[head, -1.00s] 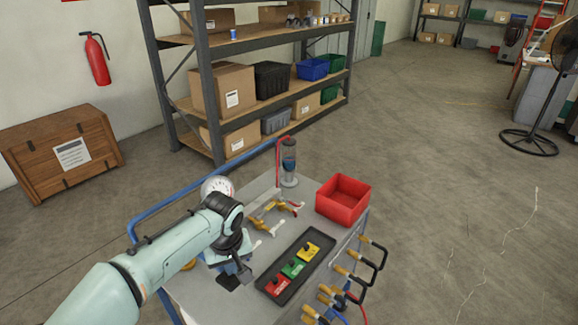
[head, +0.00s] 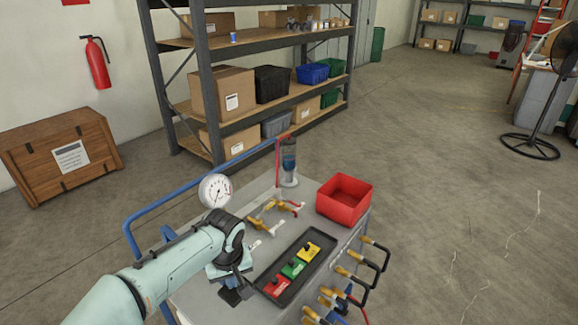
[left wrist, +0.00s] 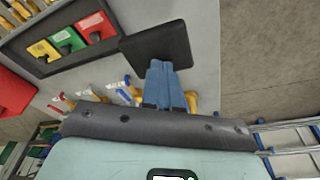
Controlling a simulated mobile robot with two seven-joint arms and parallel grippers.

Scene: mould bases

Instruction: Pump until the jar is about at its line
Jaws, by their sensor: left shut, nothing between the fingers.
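The jar (head: 289,162) is a clear upright cylinder at the cart's far end, beside a red pipe, with dark bluish liquid inside. Its line is too small to make out. A round white gauge (head: 215,191) stands behind my left arm. My left gripper (head: 233,288) is shut and empty, pointing down at the cart's near left part. In the left wrist view its blue fingers (left wrist: 158,68) overlap a flat black square plate (left wrist: 172,42); I cannot tell whether they touch it. The plate also shows partly in the head view (head: 229,297). My right gripper is not in view.
A black tray (head: 318,264) holds red, green and yellow blocks right of my gripper. Yellow-handled valves (head: 262,222) stand behind it. A red bin (head: 345,205) sits at the far right corner. Several clamps (head: 352,275) hang along the right edge.

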